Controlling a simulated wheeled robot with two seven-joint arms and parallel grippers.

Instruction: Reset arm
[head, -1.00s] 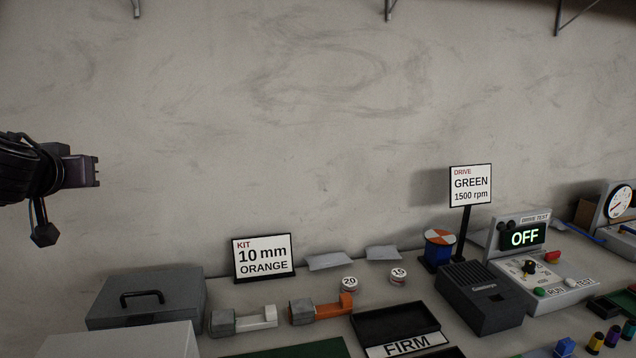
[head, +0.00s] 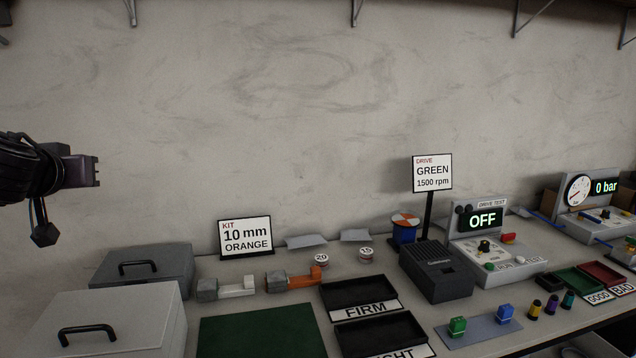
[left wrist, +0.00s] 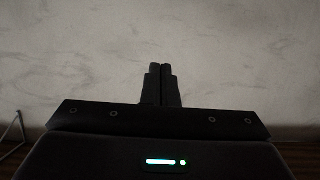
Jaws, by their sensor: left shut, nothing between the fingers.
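My left gripper (head: 97,171) is at the left of the head view, raised in front of the bare wall, well above the bench and apart from everything on it. In the left wrist view its two dark fingers (left wrist: 162,84) are together with nothing between them, and only wall is behind them. My right arm and gripper do not show in either view.
Below my left gripper stand two grey cases with black handles, the nearer one (head: 120,318) larger. A kit sign (head: 246,237), a green mat (head: 262,335), black trays (head: 360,291), a drive sign (head: 432,172) and a drive tester (head: 484,219) reading OFF stand rightward.

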